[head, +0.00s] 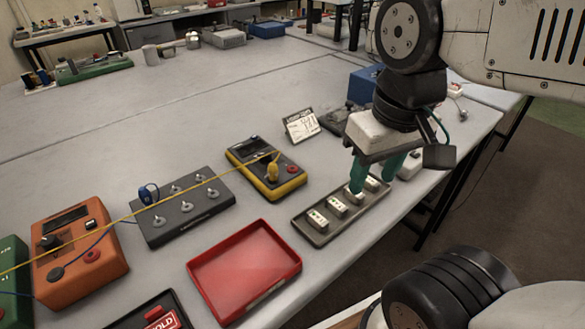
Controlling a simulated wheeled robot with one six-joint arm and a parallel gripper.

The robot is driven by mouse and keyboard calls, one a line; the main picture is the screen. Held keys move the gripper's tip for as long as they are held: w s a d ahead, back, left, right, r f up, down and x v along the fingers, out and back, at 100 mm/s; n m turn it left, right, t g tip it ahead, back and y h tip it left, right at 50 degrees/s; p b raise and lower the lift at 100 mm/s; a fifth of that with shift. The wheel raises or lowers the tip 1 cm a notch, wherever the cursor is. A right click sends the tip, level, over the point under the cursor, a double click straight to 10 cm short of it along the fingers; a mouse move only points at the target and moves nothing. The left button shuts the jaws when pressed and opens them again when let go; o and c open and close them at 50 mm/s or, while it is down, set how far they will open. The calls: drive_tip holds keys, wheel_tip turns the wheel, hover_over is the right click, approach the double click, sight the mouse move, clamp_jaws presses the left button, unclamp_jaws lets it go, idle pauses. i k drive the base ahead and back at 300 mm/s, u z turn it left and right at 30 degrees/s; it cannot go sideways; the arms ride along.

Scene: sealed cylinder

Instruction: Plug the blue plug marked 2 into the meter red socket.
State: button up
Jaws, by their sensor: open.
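A blue plug (149,194) stands at the back left of a dark grey terminal box (190,212) with several metal posts; no mark on it is legible. A yellow-edged meter (258,160) lies right of that box. A yellow plug (273,169) stands upright on the meter, and a red round socket (292,169) shows at its right end. My gripper (374,178), with teal fingers, is open over the right part of a dark tray of white blocks, well right of the blue plug. I cannot tell whether the fingers touch a block.
The dark tray (309,231) holds several white blocks. A red tray (245,268) lies in front. An orange box (78,245) stands at left. A yellow cable (115,222) crosses the boxes. A small card sign (301,126) stands behind the meter.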

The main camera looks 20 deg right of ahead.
sight(144, 195)
drive_tip(key=k, duration=1.1)
drive_tip(key=u, duration=0.75)
drive_tip(key=i, duration=1.25)
drive_tip(key=z, duration=0.25)
